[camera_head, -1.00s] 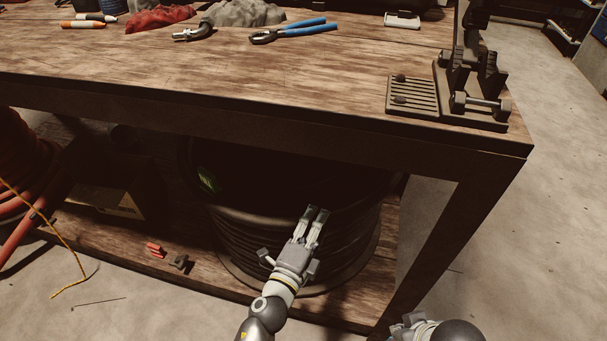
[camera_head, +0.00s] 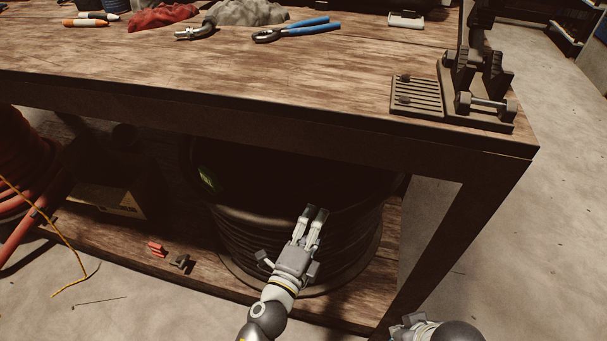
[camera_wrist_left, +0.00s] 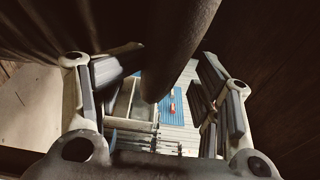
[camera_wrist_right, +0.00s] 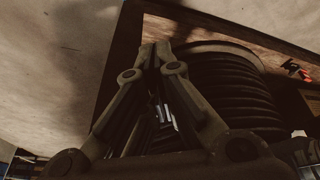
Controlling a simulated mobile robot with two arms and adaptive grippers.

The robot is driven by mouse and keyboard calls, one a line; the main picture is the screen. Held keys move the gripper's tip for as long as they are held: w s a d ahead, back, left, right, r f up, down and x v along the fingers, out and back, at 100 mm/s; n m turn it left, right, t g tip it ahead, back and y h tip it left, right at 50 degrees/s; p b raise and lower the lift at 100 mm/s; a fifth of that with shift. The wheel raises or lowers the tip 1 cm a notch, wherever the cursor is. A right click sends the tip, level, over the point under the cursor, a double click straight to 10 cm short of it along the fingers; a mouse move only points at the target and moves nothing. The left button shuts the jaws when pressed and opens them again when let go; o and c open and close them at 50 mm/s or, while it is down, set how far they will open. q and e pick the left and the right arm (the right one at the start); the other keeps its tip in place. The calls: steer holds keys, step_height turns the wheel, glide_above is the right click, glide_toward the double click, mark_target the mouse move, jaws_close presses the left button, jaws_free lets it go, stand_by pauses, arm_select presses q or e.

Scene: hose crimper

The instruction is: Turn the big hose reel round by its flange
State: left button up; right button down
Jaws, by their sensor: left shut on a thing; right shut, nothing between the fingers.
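The big hose reel (camera_head: 240,235) stands on the lower shelf under the workbench, dark, wound with black hose. Its upper flange (camera_head: 235,212) is a wide dark rim around a shadowed top. My left gripper (camera_head: 316,211) reaches in from the front and is shut on the near right part of that flange. In the left wrist view the dark curved rim (camera_wrist_left: 175,50) runs between the fingers. My right gripper (camera_wrist_right: 153,52) is shut and empty, outside the bench, to the right of the reel. The reel's wound side (camera_wrist_right: 235,90) shows in the right wrist view.
The bench top edge (camera_head: 280,130) overhangs the reel, and a bench leg (camera_head: 440,240) stands to its right. A cardboard box (camera_head: 105,200), small red piece (camera_head: 157,249) and orange hose coil (camera_head: 20,160) lie left. Blue-handled pliers (camera_head: 296,30) lie on top.

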arm_select(q)
steer(key=shift+s+d+b, duration=0.15)
steer(key=shift+s+d, duration=0.05)
steer(key=shift+s, duration=0.6)
steer(key=shift+s+d+b, duration=0.2)
steer(key=shift+s, duration=0.65)
steer(key=shift+s+d+b, duration=0.15)
steer(key=shift+s+d, duration=0.05)
steer(key=shift+s, duration=0.6)
steer(key=shift+s+d+b, duration=0.2)
steer(key=shift+s+b, duration=0.25)
steer(key=shift+s, duration=0.95)
arm_select(e)
steer(key=shift+w+a+r+t+y, duration=0.2)
steer(key=shift+w+t, duration=0.3)
steer(key=shift+w, duration=0.4)
steer(key=shift+w+a+r+t+y, duration=0.1)
steer(key=shift+w+a+t, duration=0.35)
steer(key=shift+w, duration=0.45)
steer(key=shift+w+a+r+t+y, duration=0.15)
steer(key=shift+w+t, duration=0.4)
steer(key=shift+w, duration=0.35)
steer(key=shift+d+f, duration=0.15)
steer(key=shift+f, duration=0.05)
